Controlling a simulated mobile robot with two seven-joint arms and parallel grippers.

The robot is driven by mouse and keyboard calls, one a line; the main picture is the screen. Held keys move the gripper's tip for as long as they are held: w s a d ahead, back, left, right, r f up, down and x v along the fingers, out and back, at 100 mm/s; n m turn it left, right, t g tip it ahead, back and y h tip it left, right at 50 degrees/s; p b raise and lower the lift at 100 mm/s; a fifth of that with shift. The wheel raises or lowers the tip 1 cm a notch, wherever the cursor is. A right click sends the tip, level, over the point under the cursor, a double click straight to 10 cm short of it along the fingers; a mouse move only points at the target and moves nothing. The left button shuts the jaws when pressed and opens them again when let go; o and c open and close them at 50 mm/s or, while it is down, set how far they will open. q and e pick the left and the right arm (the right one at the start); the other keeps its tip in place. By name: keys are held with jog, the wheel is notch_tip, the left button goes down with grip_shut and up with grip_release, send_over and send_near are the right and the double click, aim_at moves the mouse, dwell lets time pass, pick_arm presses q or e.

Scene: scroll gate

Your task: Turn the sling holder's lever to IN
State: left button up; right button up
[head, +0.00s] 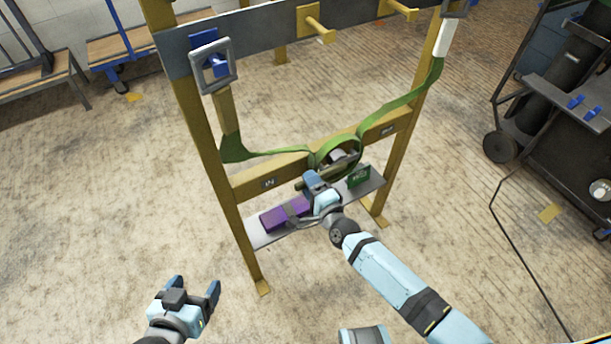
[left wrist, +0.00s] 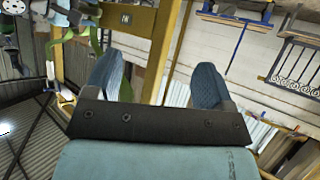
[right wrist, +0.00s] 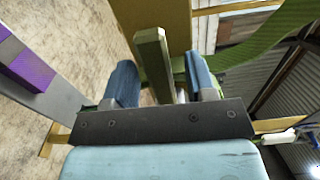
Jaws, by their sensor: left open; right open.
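The sling holder (head: 345,157) is a round piece at the middle of the yellow crossbar, with green sling (head: 285,153) around it. Its olive lever (head: 302,185) points left, partly hidden by my right gripper (head: 313,183). In the right wrist view the olive lever (right wrist: 153,62) stands between the two open fingers; I cannot tell if they touch it. The IN label (head: 269,183) is on the crossbar's left part and a second label (head: 388,130) on its right part. My left gripper (head: 196,286) is open and empty, low in front of the gate's left post.
A grey shelf (head: 262,238) below the crossbar carries a purple block (head: 284,213) and a green box (head: 358,177). A grey buckle (head: 212,66) hangs on the left post. Yellow pegs (head: 318,28) stick out above. A dark cart (head: 560,110) stands right. Floor around my left gripper is clear.

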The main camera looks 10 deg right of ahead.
pick_arm(q)
jog(key=shift+s+a+f+p, duration=0.1)
jog(key=shift+a+p, duration=0.1)
jog(key=shift+p, duration=0.3)
pick_arm(e)
jog(key=v, duration=1)
jog(key=shift+s, duration=0.35)
jog(key=shift+d, duration=0.15)
